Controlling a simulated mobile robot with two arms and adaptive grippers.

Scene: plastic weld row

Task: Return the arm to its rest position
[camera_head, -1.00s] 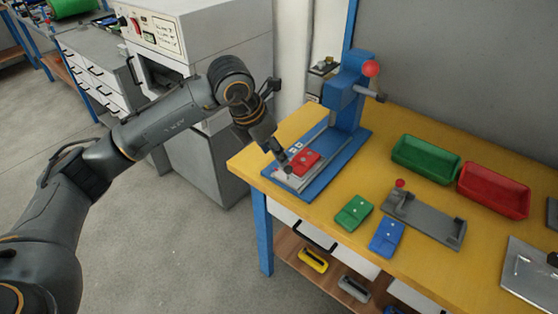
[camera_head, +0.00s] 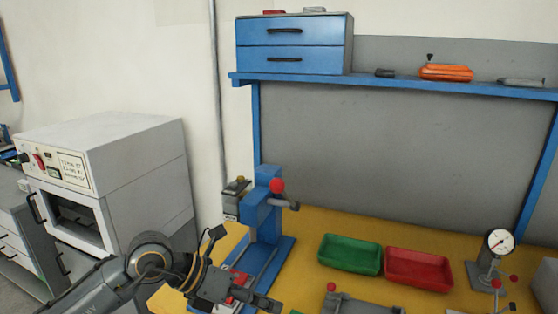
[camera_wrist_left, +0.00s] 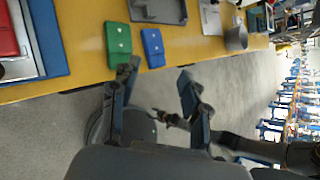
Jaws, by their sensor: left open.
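My left gripper (camera_head: 264,302) is low in the head view, in front of the blue press (camera_head: 267,215). In the left wrist view its two fingers (camera_wrist_left: 158,74) stand wide apart with nothing between them. The red part (camera_head: 238,282) lies at the press base, apart from the fingers; it also shows at the upper left of the left wrist view (camera_wrist_left: 7,32). A dark arm, seemingly my right one, enters the left wrist view from the right; its small end (camera_wrist_left: 172,119) is too unclear to read.
A green part (camera_wrist_left: 118,44) and a blue part (camera_wrist_left: 153,46) lie near the yellow bench's edge. A green bin (camera_head: 350,255), a red bin (camera_head: 419,270) and a dial gauge stand (camera_head: 497,248) are on the bench. A white oven (camera_head: 105,180) stands left. Open floor lies beyond the edge.

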